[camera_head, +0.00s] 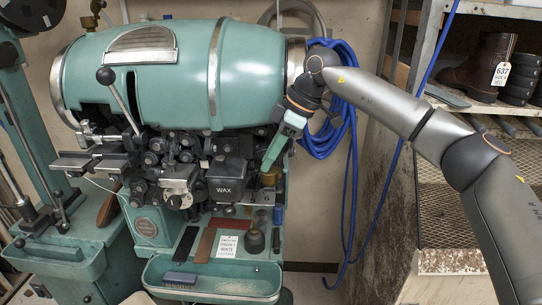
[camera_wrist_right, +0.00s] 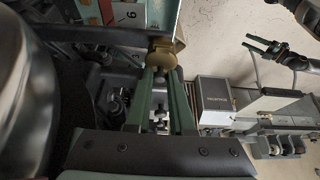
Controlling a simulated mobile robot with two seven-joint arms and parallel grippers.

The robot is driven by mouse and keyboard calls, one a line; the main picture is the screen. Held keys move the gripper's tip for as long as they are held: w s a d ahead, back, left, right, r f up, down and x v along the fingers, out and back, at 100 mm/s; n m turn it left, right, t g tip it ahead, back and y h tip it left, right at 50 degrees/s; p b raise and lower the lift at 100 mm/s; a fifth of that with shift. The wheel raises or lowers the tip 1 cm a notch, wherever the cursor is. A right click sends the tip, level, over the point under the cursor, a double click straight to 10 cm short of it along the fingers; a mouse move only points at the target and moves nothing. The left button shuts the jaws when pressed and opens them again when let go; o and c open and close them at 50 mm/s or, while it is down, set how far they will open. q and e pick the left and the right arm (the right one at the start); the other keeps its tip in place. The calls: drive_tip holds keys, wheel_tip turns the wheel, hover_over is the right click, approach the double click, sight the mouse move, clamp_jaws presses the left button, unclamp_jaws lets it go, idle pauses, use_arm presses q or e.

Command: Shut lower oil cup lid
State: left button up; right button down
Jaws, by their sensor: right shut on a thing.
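The teal sole stitcher (camera_head: 180,75) fills the left and middle of the head view. My right gripper (camera_head: 266,168) reaches down at the machine's right side, its green fingers pointing at a small brass oil cup (camera_head: 269,180). In the right wrist view, the brass cup (camera_wrist_right: 165,50) is at the tips of my right gripper (camera_wrist_right: 160,73). The fingers are closed on a small brass part there, which looks like the cup's lid. The fingers hide part of it, so the lid's angle cannot be told.
A dark WAX box (camera_head: 226,178) and dense mechanism sit left of the gripper. Below are a small shelf with a printed card (camera_head: 227,246) and a teal tray (camera_head: 212,284). Blue hose (camera_head: 340,110) hangs behind my right arm. A boot rack (camera_head: 490,110) stands right.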

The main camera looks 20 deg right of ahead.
drive_tip(key=shift+f, duration=0.1)
drive_tip(key=c, duration=0.8)
unclamp_jaws()
drive_tip(key=shift+o, duration=0.2)
drive_tip(key=v, duration=1.2)
drive_tip(key=shift+r+b, duration=0.25)
drive_tip(key=shift+b, duration=0.15)
drive_tip(key=shift+s+d, duration=0.1)
